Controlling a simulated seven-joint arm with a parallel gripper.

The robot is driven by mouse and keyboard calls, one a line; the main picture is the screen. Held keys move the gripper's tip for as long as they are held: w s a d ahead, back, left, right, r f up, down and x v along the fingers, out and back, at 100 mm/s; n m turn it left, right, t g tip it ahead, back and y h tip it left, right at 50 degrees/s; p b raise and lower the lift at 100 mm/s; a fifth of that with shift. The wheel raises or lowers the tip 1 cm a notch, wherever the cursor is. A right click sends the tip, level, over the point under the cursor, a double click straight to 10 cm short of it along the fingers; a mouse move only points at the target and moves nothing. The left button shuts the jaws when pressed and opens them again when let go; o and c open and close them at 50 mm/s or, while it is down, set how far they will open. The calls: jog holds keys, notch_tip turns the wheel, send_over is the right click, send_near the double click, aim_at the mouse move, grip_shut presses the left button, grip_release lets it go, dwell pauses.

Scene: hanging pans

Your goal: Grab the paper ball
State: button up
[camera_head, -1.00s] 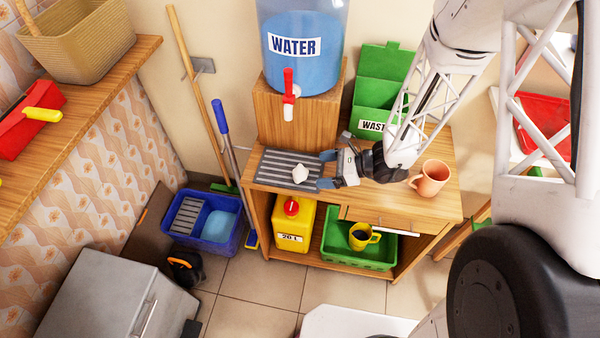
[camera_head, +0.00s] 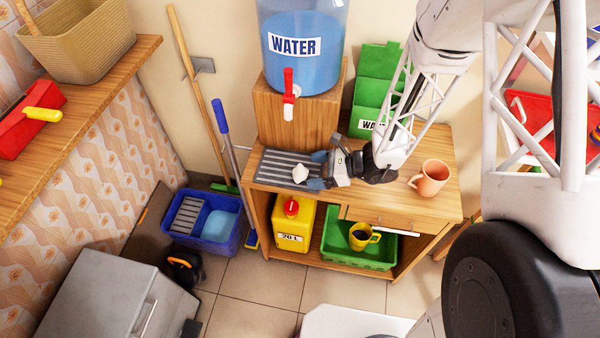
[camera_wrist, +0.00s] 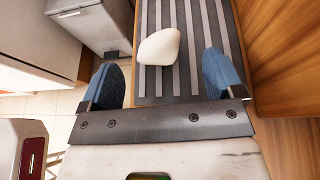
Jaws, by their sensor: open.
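The paper ball (camera_head: 300,172) is a small white lump on the dark ribbed drip tray (camera_head: 270,168) on top of the wooden cabinet. It also shows in the wrist view (camera_wrist: 159,47), ahead of the fingers and nearly between their lines. My gripper (camera_head: 315,170) is open, low over the right end of the tray, with its blue-tipped fingers pointing left at the ball. In the wrist view my gripper (camera_wrist: 163,80) has its fingers well apart with nothing between them. Whether a finger touches the tray I cannot tell.
A water dispenser (camera_head: 303,50) with a red tap stands behind the tray. A green waste bin (camera_head: 378,85) is behind my gripper. An orange mug (camera_head: 430,178) stands to the right on the cabinet top. The cabinet's front edge is close below the tray.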

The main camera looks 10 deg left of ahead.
aim_at(300, 168)
jog(key=shift+a, duration=0.1)
jog(key=shift+x, duration=2.55)
jog(key=shift+s+r, duration=0.1)
jog(key=shift+c, duration=0.4)
jog(key=c, duration=0.9)
jog(key=shift+r, duration=0.15)
jog(key=shift+r, duration=1.15)
jog(key=s+d+r, duration=0.2)
jog(key=s+d, duration=0.6)
jog(key=s, duration=0.5)
jog(key=shift+s+r, duration=0.2)
jog(key=shift+s, duration=0.15)
